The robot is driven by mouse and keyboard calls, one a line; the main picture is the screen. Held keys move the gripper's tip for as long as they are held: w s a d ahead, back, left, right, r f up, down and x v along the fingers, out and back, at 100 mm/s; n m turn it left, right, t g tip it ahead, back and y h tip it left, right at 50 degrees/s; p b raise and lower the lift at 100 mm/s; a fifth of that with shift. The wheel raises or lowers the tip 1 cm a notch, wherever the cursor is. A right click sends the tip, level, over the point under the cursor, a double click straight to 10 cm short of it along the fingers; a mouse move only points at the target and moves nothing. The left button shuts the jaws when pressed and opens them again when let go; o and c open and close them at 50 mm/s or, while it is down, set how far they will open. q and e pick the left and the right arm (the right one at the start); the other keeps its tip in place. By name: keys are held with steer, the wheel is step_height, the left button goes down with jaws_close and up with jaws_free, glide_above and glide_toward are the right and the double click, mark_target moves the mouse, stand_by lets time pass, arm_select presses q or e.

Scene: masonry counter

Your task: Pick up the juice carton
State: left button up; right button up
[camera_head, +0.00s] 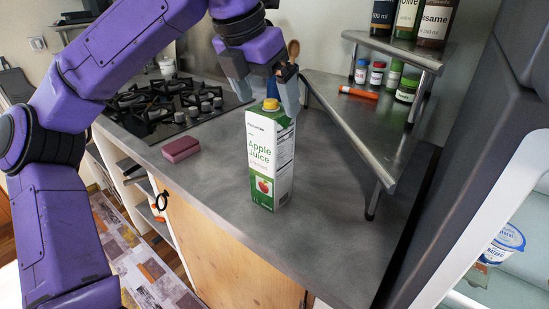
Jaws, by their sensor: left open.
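The juice carton (268,160) stands upright on the grey counter, in the middle of the head view. It is white and green, with a yellow cap (270,104) and the words "Apple Juice". My left gripper (266,101) comes down from above, over the top of the carton. Its jaws are open and empty, one finger on the left of the cap and one on the right. The right finger overlaps the carton's top edge in the picture; I cannot tell whether it touches. My right gripper is not in view.
A stove (172,104) lies at the back left, with a dark red sponge (181,149) in front of it. A metal corner shelf (366,135) with jars and bottles stands close on the right. An open fridge (500,230) is at far right. The counter's front is clear.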

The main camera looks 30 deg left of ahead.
mark_target(271, 134)
arm_select(q)
steer(key=x, duration=0.6)
steer(key=shift+w+a+f, duration=0.2)
steer(key=shift+f, duration=0.15)
steer(key=shift+r, duration=0.1)
jaws_close()
